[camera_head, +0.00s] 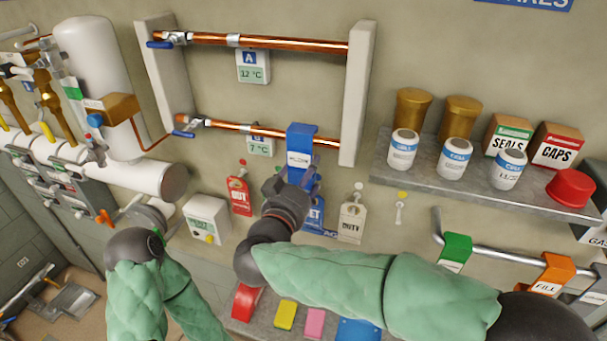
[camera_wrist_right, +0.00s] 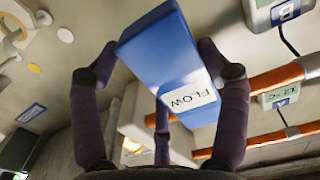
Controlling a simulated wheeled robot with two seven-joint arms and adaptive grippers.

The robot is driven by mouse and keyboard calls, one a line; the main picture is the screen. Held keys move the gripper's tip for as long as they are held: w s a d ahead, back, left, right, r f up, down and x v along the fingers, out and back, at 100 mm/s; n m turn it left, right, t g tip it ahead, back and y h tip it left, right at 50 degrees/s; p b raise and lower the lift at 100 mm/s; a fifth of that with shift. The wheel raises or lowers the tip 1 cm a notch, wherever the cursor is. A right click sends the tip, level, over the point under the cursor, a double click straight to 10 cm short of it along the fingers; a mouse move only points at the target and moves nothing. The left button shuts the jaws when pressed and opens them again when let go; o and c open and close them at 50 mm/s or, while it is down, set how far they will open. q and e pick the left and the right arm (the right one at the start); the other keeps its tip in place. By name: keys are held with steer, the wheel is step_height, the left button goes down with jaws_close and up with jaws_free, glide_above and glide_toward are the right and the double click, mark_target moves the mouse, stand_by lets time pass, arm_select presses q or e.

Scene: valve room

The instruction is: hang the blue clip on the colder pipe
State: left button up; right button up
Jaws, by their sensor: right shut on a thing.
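The upper copper pipe (camera_head: 290,43) has a plate A (camera_head: 252,66) reading 12 °C. The lower copper pipe (camera_head: 225,125) has a plate B (camera_head: 260,146) reading 7 °C. My right gripper (camera_head: 299,176) is shut on the blue clip (camera_head: 302,140) and holds it upright before the lower pipe's right part. I cannot tell whether clip and pipe touch. In the right wrist view the clip (camera_wrist_right: 160,50) shows its FLOW label between the fingers, with the lower pipe (camera_wrist_right: 270,82) behind to the right. My left arm is bent at lower left; its gripper is not visible.
White posts (camera_head: 356,95) carry both pipes, with blue-handled valves at left. A red tag (camera_head: 240,196) and a cream tag (camera_head: 352,222) hang below. A shelf (camera_head: 375,176) with cans and boxes is at right. A white tank (camera_head: 97,65) stands at left.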

steer(key=o, duration=1.2)
